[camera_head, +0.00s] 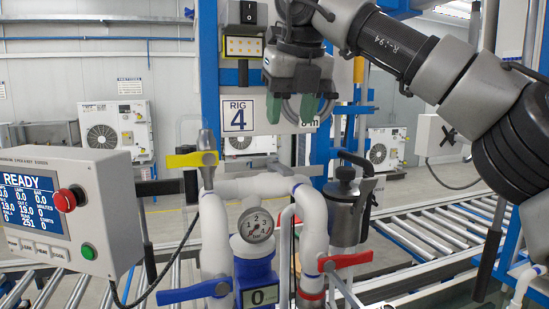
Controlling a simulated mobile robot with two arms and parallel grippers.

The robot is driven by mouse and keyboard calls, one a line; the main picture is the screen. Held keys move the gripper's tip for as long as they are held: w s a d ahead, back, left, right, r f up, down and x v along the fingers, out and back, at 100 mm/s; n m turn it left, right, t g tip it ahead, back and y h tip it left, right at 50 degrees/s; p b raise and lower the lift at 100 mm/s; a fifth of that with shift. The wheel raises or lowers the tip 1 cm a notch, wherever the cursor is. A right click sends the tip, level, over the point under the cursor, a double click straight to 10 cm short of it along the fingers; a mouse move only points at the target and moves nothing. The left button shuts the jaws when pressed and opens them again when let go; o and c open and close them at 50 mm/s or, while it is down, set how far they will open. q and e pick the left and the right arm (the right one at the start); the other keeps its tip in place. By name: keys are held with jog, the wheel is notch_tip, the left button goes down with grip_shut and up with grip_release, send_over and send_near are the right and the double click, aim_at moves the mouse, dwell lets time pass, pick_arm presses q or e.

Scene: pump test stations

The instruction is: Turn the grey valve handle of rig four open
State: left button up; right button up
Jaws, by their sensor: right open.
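The rig with the "RIG 4" sign (238,114) stands in front of me, with white pipes and several lever handles. A yellow handle (190,160) lies level at the upper left of the pipes. Beside it a grey tapered lever-like part (207,145) stands upright. A blue handle (194,291) is at the lower left and a red handle (346,260) at the lower right. A grey rod (345,289) slants below the red handle. I cannot tell for sure which grey part is the valve handle. My right gripper (292,110) is open above the pipes, its green-tipped fingers pointing down, apart from these handles. My left gripper is out of view.
A pressure gauge (256,225) and a blue meter (257,279) sit between the pipes. A metal canister (345,213) stands to the right. A control panel (62,212) reading READY, with a red button, is at the left. Roller conveyors (425,232) run behind.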

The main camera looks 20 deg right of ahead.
aim_at(285, 168)
jog(key=f, duration=0.2)
jog(key=f+p, duration=0.1)
jog(key=f, duration=0.3)
jog(key=shift+w+f+p, duration=0.3)
jog(key=shift+w, duration=0.05)
jog(key=shift+p+x, duration=0.3)
jog(key=shift+x, duration=0.9)
jog(key=shift+s+a, duration=0.1)
jog(key=shift+c, duration=1.8)
jog(key=c, duration=0.5)
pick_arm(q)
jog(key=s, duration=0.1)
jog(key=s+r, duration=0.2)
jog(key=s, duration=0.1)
pick_arm(e)
grip_shut()
